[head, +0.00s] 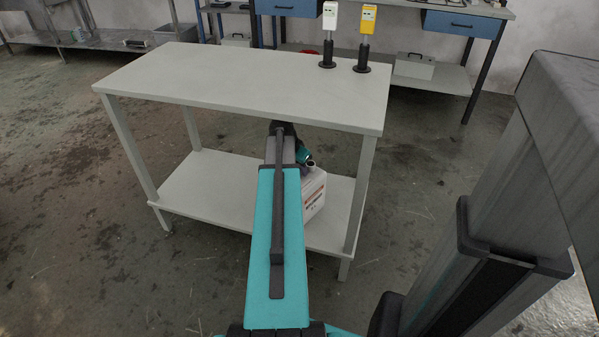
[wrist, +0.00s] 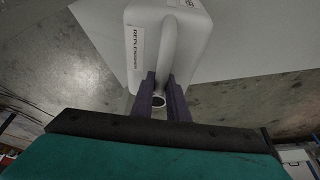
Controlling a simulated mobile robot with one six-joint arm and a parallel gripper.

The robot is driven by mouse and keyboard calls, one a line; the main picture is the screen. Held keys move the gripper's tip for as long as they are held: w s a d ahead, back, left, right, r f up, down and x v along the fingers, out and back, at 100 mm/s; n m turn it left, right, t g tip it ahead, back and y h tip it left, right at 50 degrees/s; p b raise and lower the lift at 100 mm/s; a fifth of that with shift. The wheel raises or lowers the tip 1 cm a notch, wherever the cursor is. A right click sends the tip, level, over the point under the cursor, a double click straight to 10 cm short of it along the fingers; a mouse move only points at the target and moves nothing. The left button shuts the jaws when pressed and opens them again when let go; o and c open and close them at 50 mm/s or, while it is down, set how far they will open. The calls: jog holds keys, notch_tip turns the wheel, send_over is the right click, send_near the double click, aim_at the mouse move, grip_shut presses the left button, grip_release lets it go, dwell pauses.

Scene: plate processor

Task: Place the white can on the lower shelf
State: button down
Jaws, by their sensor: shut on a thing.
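The white can (head: 314,192) shows in the head view at the lower shelf (head: 210,190) of the grey table, right of my arm and partly hidden by it. In the wrist view the white can (wrist: 193,48) has a printed label and a handle. My gripper (wrist: 163,82) is shut on its handle near the can's neck. The can is over or on the lower shelf, which also shows in the wrist view (wrist: 265,40); I cannot tell whether it touches. My gripper is mostly hidden behind my arm in the head view.
The table top (head: 240,85) spans above the lower shelf. At its back right stand a white device (head: 329,20) and a yellow device (head: 367,22) on black stands. Table legs (head: 358,205) bound the shelf's corners. The shelf's left part is clear.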

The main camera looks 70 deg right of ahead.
jog(key=c, duration=2.2)
grip_release()
jog(key=shift+f, duration=0.15)
jog(key=o, duration=0.5)
jog(key=shift+a+r+p, duration=0.2)
jog(key=shift+r+p, duration=0.1)
jog(key=shift+r, duration=0.4)
jog(key=shift+w+a+r, duration=0.1)
jog(key=shift+a, duration=0.15)
jog(key=w+a, duration=0.1)
jog(key=a, duration=0.2)
jog(key=w+a+p, duration=0.1)
jog(key=a, duration=0.3)
jog(key=w+a, duration=0.2)
jog(key=a, duration=0.2)
jog(key=shift+p, duration=0.4)
